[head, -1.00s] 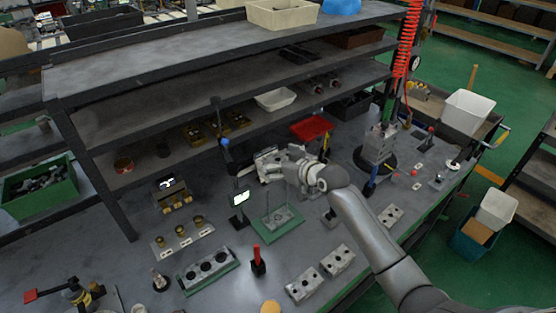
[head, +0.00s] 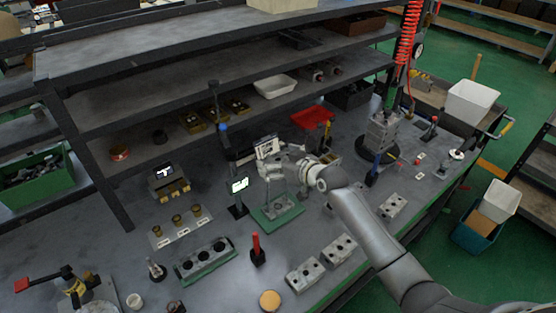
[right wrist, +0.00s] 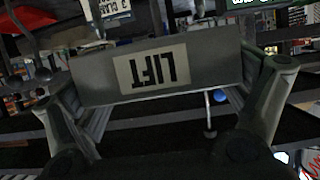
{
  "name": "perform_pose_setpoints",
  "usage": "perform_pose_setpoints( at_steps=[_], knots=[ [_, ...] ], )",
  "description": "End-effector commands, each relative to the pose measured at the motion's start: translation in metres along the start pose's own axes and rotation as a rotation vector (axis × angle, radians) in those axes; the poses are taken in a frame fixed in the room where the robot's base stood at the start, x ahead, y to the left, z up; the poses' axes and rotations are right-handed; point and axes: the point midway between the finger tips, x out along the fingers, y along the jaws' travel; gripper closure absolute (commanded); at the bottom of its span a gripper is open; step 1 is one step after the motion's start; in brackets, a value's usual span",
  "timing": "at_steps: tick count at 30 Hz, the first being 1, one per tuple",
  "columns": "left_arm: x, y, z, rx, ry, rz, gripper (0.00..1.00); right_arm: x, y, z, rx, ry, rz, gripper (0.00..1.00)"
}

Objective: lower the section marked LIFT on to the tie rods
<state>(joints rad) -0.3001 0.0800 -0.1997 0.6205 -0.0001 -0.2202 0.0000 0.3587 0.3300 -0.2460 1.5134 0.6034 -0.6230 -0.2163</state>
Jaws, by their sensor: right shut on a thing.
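The section marked LIFT (right wrist: 158,72) is a grey metal block with a pale label, upside down in the right wrist view. My right gripper (right wrist: 160,90) is shut on it, one finger at each end. In the head view the held section (head: 267,148) is in the air above and behind a green base (head: 290,218). A grey valve section (head: 276,208) sits on that base; thin tie rods (head: 265,192) seem to rise there, partly hidden by my gripper (head: 272,153). The section looks clear of the rods. My left gripper is out of view.
A small lit screen on a stand (head: 239,185) is just left of the base. A blue-topped post (head: 223,127) stands behind. A red-handled tool (head: 257,248) and drilled blocks (head: 305,275) are in front. The shelf unit (head: 180,105) is close behind.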

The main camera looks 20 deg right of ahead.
Motion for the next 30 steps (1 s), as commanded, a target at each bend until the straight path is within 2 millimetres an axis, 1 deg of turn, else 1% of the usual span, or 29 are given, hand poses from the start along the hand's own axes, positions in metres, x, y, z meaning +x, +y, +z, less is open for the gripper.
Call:
perform_pose_setpoints(
  at_steps=[1,30],
  knots=[
    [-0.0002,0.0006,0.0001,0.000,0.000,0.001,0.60,-0.0004,0.0003,-0.0025,-0.001,0.005,0.001,0.45],
    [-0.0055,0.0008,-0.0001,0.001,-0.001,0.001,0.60,-0.0012,-0.0002,-0.0028,-0.002,0.004,0.001,0.45]
  ],
)
